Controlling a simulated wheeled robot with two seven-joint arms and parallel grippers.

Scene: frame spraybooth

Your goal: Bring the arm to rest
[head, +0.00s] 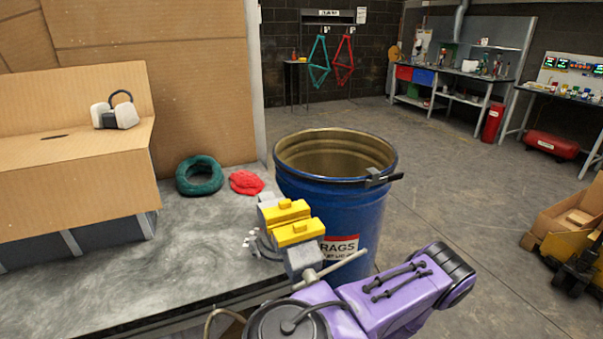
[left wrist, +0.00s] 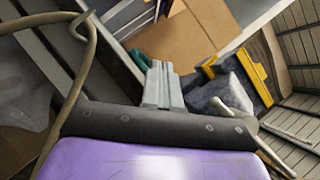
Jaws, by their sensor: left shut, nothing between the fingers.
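My left arm's purple links come up from the bottom of the head view, beside the blue rag drum. My left gripper (head: 299,258) is small and partly hidden there, close to two yellow blocks (head: 290,212) with raised tabs. In the left wrist view my left gripper (left wrist: 161,80) shows its grey fingers together and empty. The yellow blocks (left wrist: 257,72) appear to its right, apart from the fingers in that view. I cannot tell from the head view whether they touch. My right gripper is in neither view.
The open blue drum (head: 335,205) stands close to my arm. A yellow cart (head: 575,240) is far right. Open floor (head: 460,230) lies between.

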